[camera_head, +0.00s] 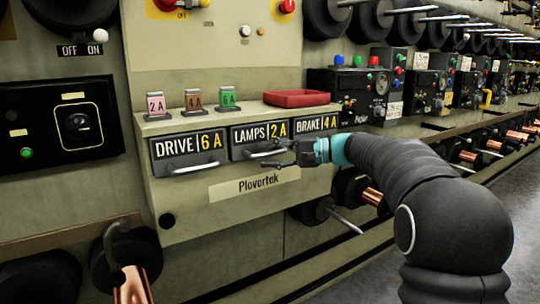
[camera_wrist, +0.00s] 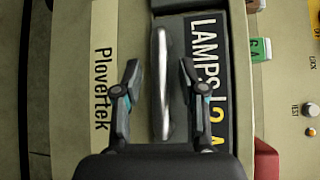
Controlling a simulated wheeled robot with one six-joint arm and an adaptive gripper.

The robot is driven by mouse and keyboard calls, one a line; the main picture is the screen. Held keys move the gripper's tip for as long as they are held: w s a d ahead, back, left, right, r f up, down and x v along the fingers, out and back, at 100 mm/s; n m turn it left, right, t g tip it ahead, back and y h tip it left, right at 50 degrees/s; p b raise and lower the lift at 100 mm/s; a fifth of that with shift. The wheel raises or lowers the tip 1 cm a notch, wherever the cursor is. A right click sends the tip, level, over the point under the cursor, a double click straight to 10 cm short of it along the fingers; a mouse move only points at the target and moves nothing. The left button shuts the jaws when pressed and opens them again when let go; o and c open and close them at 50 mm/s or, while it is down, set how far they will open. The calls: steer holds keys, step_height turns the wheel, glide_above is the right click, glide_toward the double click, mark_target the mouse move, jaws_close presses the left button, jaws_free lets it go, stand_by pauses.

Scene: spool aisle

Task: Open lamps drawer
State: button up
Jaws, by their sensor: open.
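The lamps drawer (camera_head: 246,135) is the middle one of three, with a dark front marked "LAMPS 2A". Its silver bar handle (camera_wrist: 162,84) runs between the two fingers of my gripper (camera_wrist: 155,75) in the wrist view. My gripper is open, with one finger on each side of the handle and a gap to both. In the head view my gripper (camera_head: 270,153) is at the lamps drawer's front, reaching in from the right and partly covering the handle. The drawer front appears about level with its neighbours.
The drive drawer (camera_head: 186,146) is on the left and the brake drawer (camera_head: 315,124) is on the right, close to my wrist. On the ledge above are a red tray (camera_head: 296,98) and fuses marked 2A (camera_head: 156,104), 4A (camera_head: 194,100) and 6A (camera_head: 227,98). A Plovertek label (camera_head: 254,184) is below.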

steer(key=shift+a, duration=0.1)
jaws_close()
